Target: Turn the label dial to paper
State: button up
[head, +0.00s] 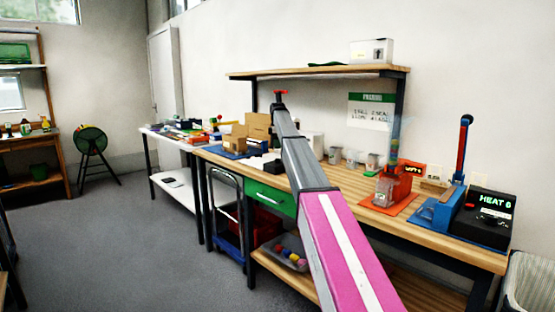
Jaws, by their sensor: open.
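I cannot make out a label dial or its setting in the head view. A red-orange device (393,188) stands on an orange mat at the right of the wooden bench, with a small red display (412,169) whose text is unclear. A black box (484,217) reading "HEAT 6" sits at the bench's right end. My grey and pink arm stretches from the bottom up across the bench. Its small red-tipped end, my gripper (280,93), appears open and empty by the left of the shelf, away from both devices.
A blue device with an upright red and blue lever (437,209) stands beside the black box. Cups (352,158) and cardboard boxes (257,125) are on the wooden bench (460,250). A shelf (320,72) hangs above. Grey floor (120,235) is open at left.

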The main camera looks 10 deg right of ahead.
aim_at(278, 161)
notch_tip(278, 161, down, 8)
jog(key=shift+r, duration=0.1)
jog(key=c, duration=0.9)
